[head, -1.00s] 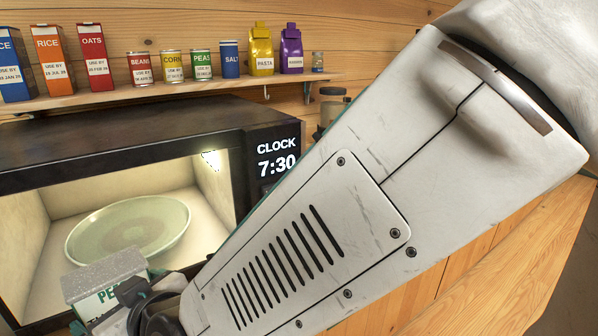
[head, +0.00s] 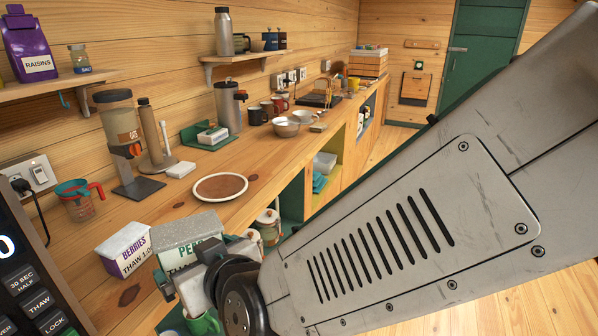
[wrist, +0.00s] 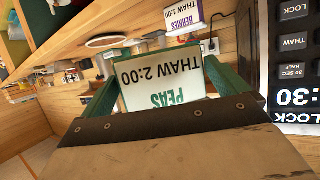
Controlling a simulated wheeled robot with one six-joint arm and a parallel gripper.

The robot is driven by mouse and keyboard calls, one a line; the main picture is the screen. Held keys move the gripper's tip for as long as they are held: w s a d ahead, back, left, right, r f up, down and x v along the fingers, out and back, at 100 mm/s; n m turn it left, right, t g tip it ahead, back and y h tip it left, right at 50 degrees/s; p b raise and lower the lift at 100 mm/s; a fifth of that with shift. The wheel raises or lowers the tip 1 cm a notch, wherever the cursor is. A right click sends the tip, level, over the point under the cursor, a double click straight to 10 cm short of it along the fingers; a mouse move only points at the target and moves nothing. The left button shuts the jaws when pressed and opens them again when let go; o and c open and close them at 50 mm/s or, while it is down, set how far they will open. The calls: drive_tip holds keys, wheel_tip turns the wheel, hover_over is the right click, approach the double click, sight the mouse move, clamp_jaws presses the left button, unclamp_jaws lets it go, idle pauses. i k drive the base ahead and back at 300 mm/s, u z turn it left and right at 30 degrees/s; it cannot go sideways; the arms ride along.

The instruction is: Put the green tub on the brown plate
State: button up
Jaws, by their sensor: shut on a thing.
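The green tub (head: 190,232), with a grey frosted lid and the words PEAS and THAW, is held in my gripper (head: 206,268). My gripper is shut on it, and the wrist partly hides its lower part. In the wrist view the tub (wrist: 165,82) appears upside down between the fingers (wrist: 164,100). The brown plate (head: 220,186), round with a pale rim, lies empty on the wooden counter, beyond the tub. It also shows edge-on in the wrist view (wrist: 106,41).
A berries tub (head: 126,247) stands on the counter just left of the held tub. The microwave panel (head: 35,285) is at the left edge.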

sight(222, 193)
drive_tip(key=z, duration=2.2)
drive_tip(key=k, duration=1.15)
drive_tip(key=u, duration=1.5)
drive_tip(key=i, duration=1.25)
drive_tip(key=u, duration=0.05)
